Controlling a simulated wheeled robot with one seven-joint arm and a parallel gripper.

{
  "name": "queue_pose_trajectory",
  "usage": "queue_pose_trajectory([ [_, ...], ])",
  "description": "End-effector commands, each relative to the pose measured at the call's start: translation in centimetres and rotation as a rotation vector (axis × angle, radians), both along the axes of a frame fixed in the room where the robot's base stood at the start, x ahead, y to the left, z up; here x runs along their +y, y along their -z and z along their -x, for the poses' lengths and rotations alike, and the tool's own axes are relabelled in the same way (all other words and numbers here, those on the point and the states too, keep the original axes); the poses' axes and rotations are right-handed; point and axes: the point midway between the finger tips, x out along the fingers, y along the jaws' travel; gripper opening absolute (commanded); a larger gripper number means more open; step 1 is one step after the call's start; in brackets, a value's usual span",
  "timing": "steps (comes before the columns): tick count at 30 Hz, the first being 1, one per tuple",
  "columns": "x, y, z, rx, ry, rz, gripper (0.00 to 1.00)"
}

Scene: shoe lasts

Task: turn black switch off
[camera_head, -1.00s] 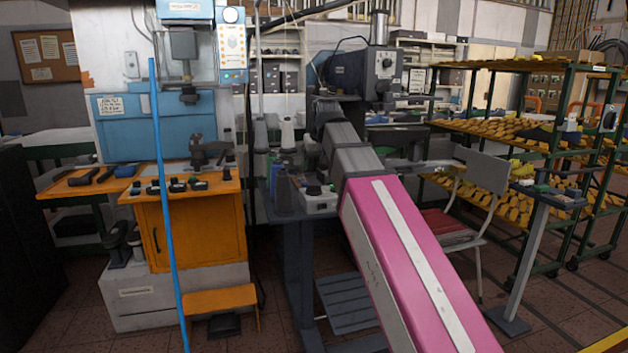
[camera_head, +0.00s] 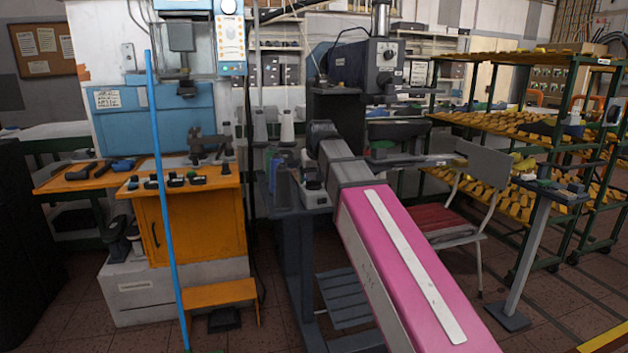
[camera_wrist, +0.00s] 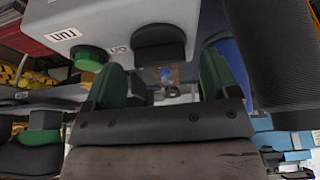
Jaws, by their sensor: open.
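The black switch (camera_wrist: 160,42) is a dark rounded knob on a pale grey control box (camera_wrist: 128,20) in the wrist view. A green button (camera_wrist: 90,58) sits beside it, with small white labels near both. My gripper (camera_wrist: 162,70) has its two green fingers apart, with the knob between and just beyond the fingertips. I cannot tell whether either finger touches it. In the head view the control box (camera_head: 314,195) stands on a dark bench, partly covered by my pink and grey arm. The switch and my fingers are hidden there.
Dark bottles (camera_head: 283,185) stand just left of the box. A dark machine (camera_head: 365,65) rises behind it. A blue pole (camera_head: 160,180) and an orange cabinet (camera_head: 195,225) are at left. A chair (camera_head: 455,215) and shelves of yellow lasts (camera_head: 510,125) are at right.

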Motion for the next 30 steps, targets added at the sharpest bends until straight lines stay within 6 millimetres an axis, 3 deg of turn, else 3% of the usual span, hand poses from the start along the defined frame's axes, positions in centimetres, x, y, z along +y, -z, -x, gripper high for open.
queue_pose_trajectory([
  [14, 0.12, 1.12, -0.42, 0.000, 0.000, 0.000, 0.81],
  [15, 0.12, 1.12, -0.42, 0.000, 0.000, 0.000, 0.74],
  [19, 0.12, 1.11, -0.42, 0.000, 0.000, 0.000, 0.32],
  [30, 0.08, 1.09, -0.42, 0.000, -0.035, -0.001, 0.32],
])
